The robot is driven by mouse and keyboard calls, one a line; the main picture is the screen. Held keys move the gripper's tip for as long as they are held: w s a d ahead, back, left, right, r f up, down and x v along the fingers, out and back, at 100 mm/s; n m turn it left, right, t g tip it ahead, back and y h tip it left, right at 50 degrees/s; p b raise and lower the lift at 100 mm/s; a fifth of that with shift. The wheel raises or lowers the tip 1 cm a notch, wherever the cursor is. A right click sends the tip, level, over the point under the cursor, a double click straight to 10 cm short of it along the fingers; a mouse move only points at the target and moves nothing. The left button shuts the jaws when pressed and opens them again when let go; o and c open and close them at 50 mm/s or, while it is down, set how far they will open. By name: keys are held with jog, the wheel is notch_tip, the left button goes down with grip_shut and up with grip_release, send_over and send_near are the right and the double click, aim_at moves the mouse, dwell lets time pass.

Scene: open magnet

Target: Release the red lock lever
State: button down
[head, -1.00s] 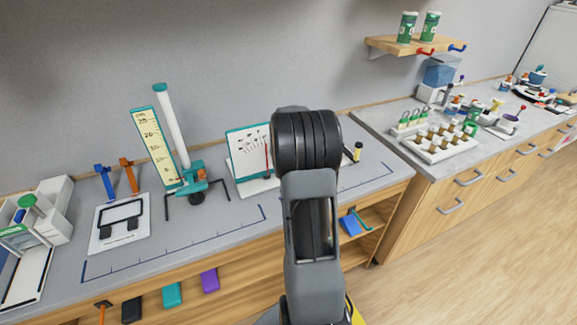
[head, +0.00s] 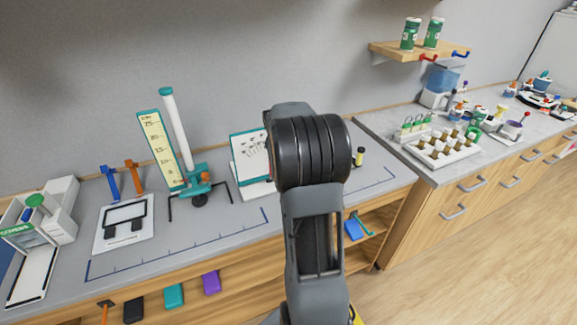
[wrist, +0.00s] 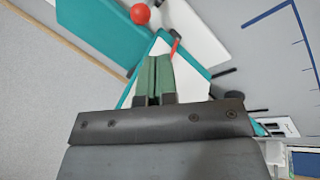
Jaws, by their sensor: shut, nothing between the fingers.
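In the wrist view my gripper (wrist: 158,62) is shut and empty, its two green fingertips together over a white teal-edged panel (wrist: 190,68). A thin red bar (wrist: 174,44) stands just beyond the fingertips, to their right; I cannot tell whether they touch. A red ball knob (wrist: 140,14) sits farther up, by a teal part (wrist: 112,28). I cannot tell which red part is the lock lever. My arm hides the gripper there.
A white illustrated board (head: 251,160) stands right of the stand, partly behind my arm. A white plate with a black frame (head: 125,222) lies to the left. The grey bench front (head: 180,248) is mostly clear. A rack of vials (head: 440,150) is on the right-hand counter.

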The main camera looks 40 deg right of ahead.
notch_tip(320, 180, up, 6)
jog(key=w, duration=0.2)
jog(key=shift+w+f, duration=0.15)
jog(key=shift+w, duration=0.25)
dwell(0.4)
